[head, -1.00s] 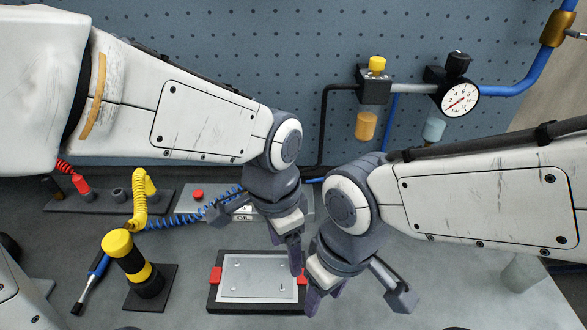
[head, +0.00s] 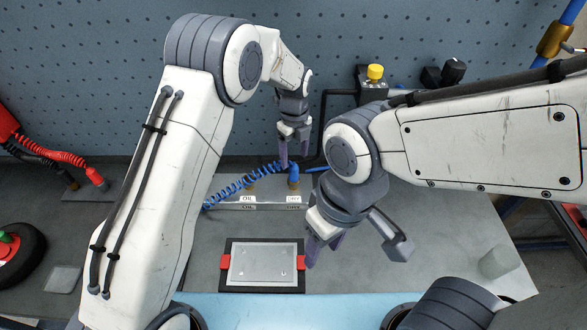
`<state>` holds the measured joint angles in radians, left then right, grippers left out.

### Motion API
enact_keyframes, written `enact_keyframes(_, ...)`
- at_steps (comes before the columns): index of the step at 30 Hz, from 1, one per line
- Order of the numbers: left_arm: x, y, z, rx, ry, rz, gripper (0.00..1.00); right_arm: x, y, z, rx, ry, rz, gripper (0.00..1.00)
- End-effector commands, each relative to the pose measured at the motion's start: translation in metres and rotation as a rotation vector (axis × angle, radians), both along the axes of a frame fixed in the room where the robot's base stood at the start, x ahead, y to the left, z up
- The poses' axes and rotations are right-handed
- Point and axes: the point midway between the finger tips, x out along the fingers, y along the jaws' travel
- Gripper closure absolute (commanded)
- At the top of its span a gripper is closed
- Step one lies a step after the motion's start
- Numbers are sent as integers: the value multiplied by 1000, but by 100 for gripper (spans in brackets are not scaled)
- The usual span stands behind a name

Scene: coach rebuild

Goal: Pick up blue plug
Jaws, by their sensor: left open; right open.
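The blue plug (head: 293,176) stands upright on the grey block (head: 270,204) at the back of the bench, above a label too small to read. A coiled blue hose (head: 232,187) runs from the left to near it. My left gripper (head: 291,158) is open just above the plug, fingers pointing down. Its fingertips are close to the plug's top, and I cannot tell whether they touch it. My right gripper (head: 357,252) is open and empty, nearer the front, to the right of the framed metal plate.
A metal plate (head: 263,264) sits in a black frame with red clamps. My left arm covers the bench's left-middle. A red coiled hose (head: 60,156) and a black wheel (head: 22,252) are at the left. A pegboard (head: 120,60) closes the back.

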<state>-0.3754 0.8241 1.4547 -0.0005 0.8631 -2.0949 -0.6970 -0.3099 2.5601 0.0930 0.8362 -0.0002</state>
Motion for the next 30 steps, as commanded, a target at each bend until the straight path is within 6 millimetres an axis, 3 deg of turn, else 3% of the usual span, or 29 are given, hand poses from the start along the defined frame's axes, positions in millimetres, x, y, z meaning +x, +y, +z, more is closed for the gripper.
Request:
enact_keyframes(8,0,1,-21,1,3,2,26,0,0,14,0,0,2,49)
enact_keyframes(13,2,4,-42,1,5,2,26,0,0,34,0,0,5,49)
enact_keyframes(18,3,3,-63,0,1,2,26,0,0,40,0,-1,7,49)
enact_keyframes(26,3,3,-68,-1,-1,2,26,0,0,39,0,-1,7,49)
enact_keyframes(27,3,3,-68,-1,-1,2,34,0,0,39,0,-1,7,49)
enact_keyframes(30,3,3,-68,-1,-1,2,72,0,0,39,0,-1,7,49)
